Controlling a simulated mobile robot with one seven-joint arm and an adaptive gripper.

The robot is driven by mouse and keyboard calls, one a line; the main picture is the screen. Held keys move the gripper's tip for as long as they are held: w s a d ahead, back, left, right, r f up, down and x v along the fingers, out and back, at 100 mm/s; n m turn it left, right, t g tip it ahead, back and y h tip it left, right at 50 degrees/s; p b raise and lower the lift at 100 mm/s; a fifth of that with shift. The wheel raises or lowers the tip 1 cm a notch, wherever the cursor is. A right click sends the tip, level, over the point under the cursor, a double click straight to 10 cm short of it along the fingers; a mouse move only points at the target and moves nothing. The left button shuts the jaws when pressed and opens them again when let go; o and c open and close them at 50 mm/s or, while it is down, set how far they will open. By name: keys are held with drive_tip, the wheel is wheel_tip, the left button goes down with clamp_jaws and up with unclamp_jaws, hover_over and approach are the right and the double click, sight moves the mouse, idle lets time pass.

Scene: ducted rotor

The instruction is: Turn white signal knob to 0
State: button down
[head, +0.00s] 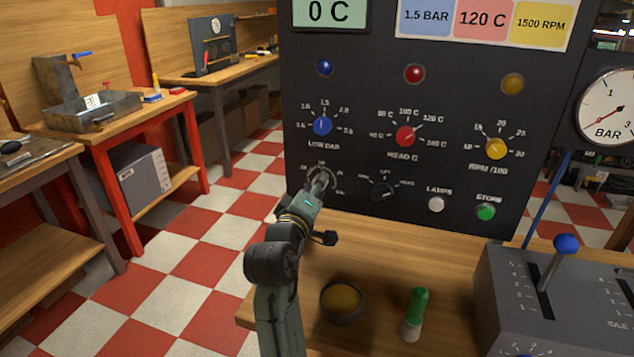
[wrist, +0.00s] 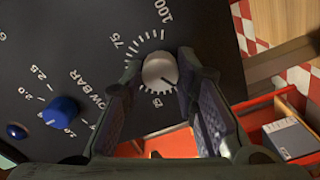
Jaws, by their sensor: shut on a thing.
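The white signal knob (wrist: 159,67) is on the black panel, with a dark pointer line toward its lower right in the wrist view. Around it are white tick marks and the numbers 100 and 75, with another number below that I cannot read surely. The 0 mark is not clearly visible. My gripper (wrist: 161,76) is at the knob, one finger on each side, shut on it. In the head view my gripper (head: 319,181) reaches the panel below the blue knob and hides most of the white knob.
A blue LOW BAR knob (head: 322,126) is just above, and a black selector knob (head: 383,191) is to the right. Red (head: 405,136) and yellow (head: 496,149) knobs are farther right. A bowl (head: 342,302), a green-capped object (head: 415,312) and a lever box (head: 510,300) stand on the bench.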

idle(0.3)
drive_tip(key=c, duration=1.2)
unclamp_jaws()
drive_tip(key=shift+c, duration=0.2)
drive_tip(key=v, duration=1.2)
